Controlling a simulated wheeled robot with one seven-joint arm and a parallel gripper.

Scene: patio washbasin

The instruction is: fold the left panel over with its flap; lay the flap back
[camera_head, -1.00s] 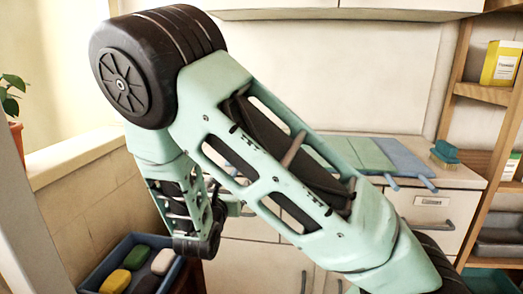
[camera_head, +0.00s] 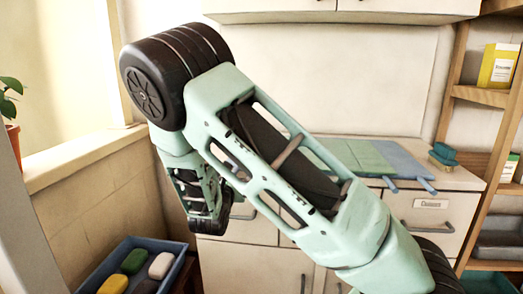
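A flat folding piece with green and blue panels lies on the counter behind my arm. Its left green panel (camera_head: 338,150) is partly covered by my arm, and a second green panel (camera_head: 370,155) lies beside it. A blue panel (camera_head: 405,160) is at the right. Two blue tabs (camera_head: 426,185) stick out over the counter's front edge. Which part is the left panel's flap, I cannot tell. My forearm crosses in front of the counter, and my wrist hangs at the left, apart from the panels. My gripper's fingers are hidden behind my arm.
A teal brush (camera_head: 443,155) lies on the counter's right end. A blue crate (camera_head: 185,250) with several soap bars stands low at the left. A wooden shelf (camera_head: 482,95) with a yellow box (camera_head: 499,66) rises at the right. Cabinets (camera_head: 300,10) hang above.

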